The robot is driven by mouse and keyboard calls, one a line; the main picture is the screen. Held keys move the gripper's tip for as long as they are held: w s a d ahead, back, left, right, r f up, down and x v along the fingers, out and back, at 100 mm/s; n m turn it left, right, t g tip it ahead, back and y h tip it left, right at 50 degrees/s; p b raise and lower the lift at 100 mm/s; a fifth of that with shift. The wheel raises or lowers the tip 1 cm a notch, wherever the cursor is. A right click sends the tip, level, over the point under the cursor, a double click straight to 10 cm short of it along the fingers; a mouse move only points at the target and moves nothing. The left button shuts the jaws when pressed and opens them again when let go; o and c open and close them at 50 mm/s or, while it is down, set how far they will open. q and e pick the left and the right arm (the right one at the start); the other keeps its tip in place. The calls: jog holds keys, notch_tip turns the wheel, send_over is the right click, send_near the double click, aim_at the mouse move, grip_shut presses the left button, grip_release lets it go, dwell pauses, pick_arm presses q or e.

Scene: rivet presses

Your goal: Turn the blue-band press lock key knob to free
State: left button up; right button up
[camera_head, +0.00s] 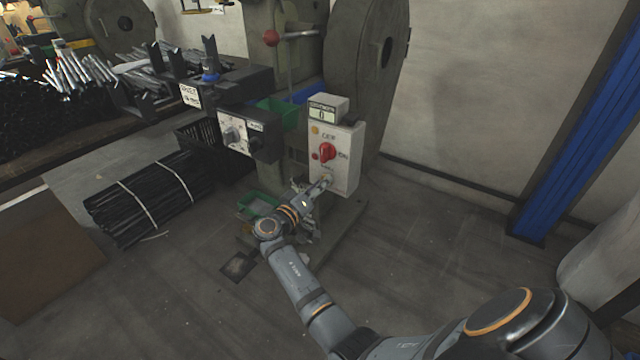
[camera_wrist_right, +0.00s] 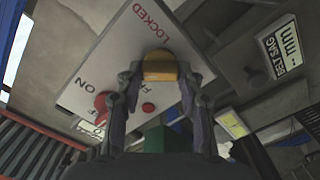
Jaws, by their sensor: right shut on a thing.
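The white control box (camera_head: 347,165) is mounted on the front of the press. A brass-yellow key knob (camera_wrist_right: 160,68) shows in the right wrist view, on the white panel beside the word LOCKED. My right gripper (camera_head: 324,182) reaches the lower part of the box in the head view. In the right wrist view my right gripper (camera_wrist_right: 160,76) has a fingertip on each side of the knob and is shut on it. Another label is partly hidden behind the fingers. My left gripper is not in view.
A large red knob (camera_head: 327,152) and a small red button (camera_head: 316,156) are on the same box. A counter display (camera_head: 323,114) sits on top. A second switch box (camera_head: 248,134) is to the left. Bundled black bars (camera_head: 150,198) lie on the floor. Floor at right is clear.

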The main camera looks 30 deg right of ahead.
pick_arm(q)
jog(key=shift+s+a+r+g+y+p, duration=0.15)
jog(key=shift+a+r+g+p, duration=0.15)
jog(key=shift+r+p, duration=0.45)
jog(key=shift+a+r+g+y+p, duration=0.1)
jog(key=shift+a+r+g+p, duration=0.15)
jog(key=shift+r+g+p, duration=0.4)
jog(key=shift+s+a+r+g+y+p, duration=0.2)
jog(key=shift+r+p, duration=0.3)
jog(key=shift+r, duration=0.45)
pick_arm(e)
jog(key=shift+w+n, duration=0.1)
jog(key=shift+n, duration=4.2)
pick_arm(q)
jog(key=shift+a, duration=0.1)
pick_arm(e)
jog(key=o, duration=1.2)
jog(key=shift+f, duration=0.1)
jog(key=shift+c, duration=0.2)
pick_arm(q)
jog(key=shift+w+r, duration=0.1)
